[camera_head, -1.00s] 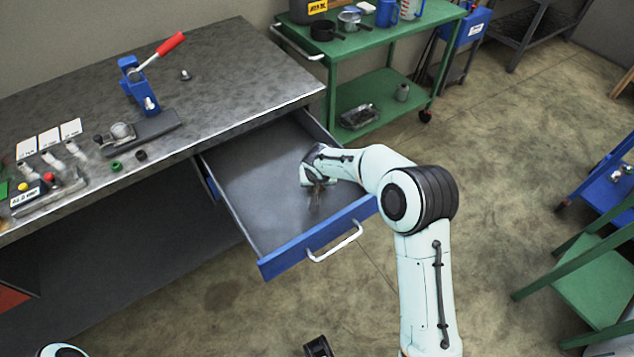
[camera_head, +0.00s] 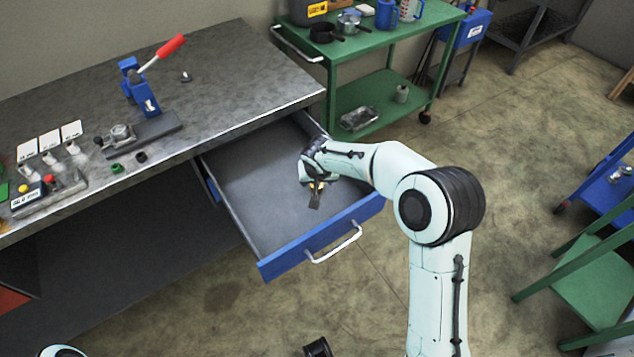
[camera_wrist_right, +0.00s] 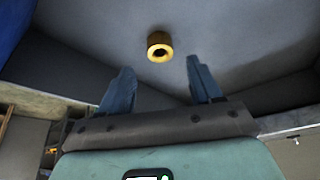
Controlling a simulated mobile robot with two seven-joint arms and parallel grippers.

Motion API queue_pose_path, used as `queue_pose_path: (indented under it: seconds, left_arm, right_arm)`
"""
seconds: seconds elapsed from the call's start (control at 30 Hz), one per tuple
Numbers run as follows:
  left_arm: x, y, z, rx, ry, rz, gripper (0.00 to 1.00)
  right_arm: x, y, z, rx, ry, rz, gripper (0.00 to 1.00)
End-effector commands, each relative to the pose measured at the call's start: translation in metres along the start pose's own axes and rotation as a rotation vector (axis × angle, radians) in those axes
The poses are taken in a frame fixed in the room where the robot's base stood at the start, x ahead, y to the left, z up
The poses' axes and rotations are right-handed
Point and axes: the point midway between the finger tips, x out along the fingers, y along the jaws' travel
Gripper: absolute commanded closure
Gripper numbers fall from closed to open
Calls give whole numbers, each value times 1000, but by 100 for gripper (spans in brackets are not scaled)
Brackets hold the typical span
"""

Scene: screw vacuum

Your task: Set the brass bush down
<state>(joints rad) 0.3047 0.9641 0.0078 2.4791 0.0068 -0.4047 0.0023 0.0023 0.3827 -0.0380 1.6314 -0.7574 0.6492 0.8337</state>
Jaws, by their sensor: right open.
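The brass bush (camera_wrist_right: 159,47) is a short yellow ring with a dark hole, just beyond the fingertips in the right wrist view, over the grey drawer floor. The fingers of my right gripper (camera_wrist_right: 160,76) are wide apart, with nothing between them. In the head view my right gripper (camera_head: 314,196) hangs inside the open drawer (camera_head: 262,205), toward its front right. A small yellowish patch beside the fingers there is too small to make out clearly. My left gripper cannot be made out; only a bit of the left arm shows at the bottom left.
The drawer has a blue front with a white handle (camera_head: 335,245), and its floor is otherwise bare. Above it, the metal bench (camera_head: 225,75) carries a blue press with a red lever (camera_head: 170,45). A green cart (camera_head: 395,55) stands behind the drawer.

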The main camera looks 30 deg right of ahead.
Motion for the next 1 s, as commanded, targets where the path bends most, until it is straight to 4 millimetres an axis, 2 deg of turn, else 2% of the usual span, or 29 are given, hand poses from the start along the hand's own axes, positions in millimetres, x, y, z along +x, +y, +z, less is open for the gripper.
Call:
queue_pose_path:
  seconds: [0.03, 0.1, 0.33, 1.0]
  left_arm:
    - [-1, 0, 0, 0, -1, 0, 57]
    - [-1, 0, 1, 0, -2, -1, 57]
    - [-2, 0, 1, -1, -4, -1, 57]
    - [-4, 1, 1, 0, -3, -1, 57]
  right_arm:
    - [-14, 0, -1, 0, 4, -2, 36]
    - [-27, 0, -1, 1, 3, -2, 36]
    - [-55, 0, 0, 1, 1, 0, 36]
    - [-60, -4, 2, 20, -12, -12, 36]
